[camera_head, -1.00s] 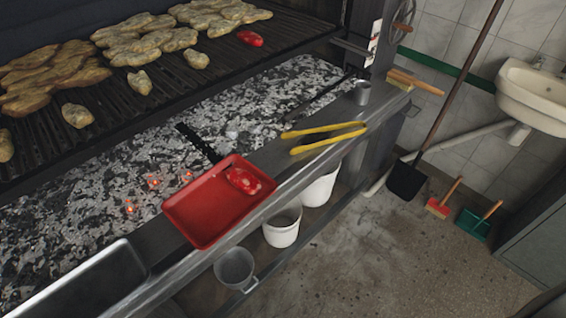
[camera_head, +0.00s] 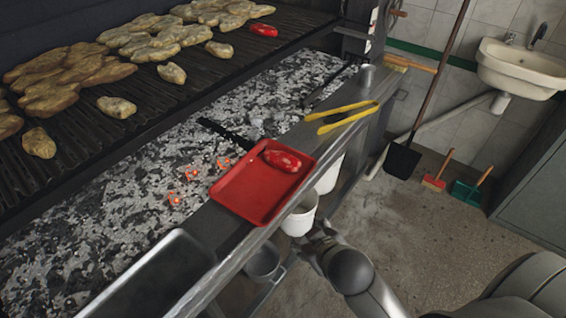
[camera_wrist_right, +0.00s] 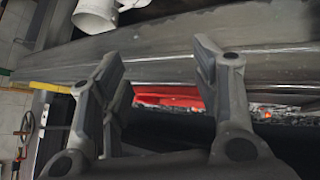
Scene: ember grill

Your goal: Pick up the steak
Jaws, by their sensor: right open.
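A red, pale-marbled steak (camera_head: 282,160) lies in the upper right corner of a red tray (camera_head: 247,199) on the grill's front ledge. A second, smaller red piece (camera_head: 263,30) lies on the grill grate. My right gripper (camera_head: 318,238) is below and in front of the ledge, apart from the tray. In the right wrist view the right gripper (camera_wrist_right: 158,65) is open with nothing between its fingers. The red tray (camera_wrist_right: 170,96) shows there beyond the ledge edge; the steak cannot be made out in that view. My left gripper is not in view.
Yellow tongs (camera_head: 343,116) lie on the ledge (camera_head: 232,232), right of the tray. A dark-handled tool (camera_head: 222,131) lies beside the tray over the coals. A white bucket (camera_head: 300,218) and a grey mug (camera_head: 263,262) are below the ledge. A metal pan (camera_head: 150,285) is at the left.

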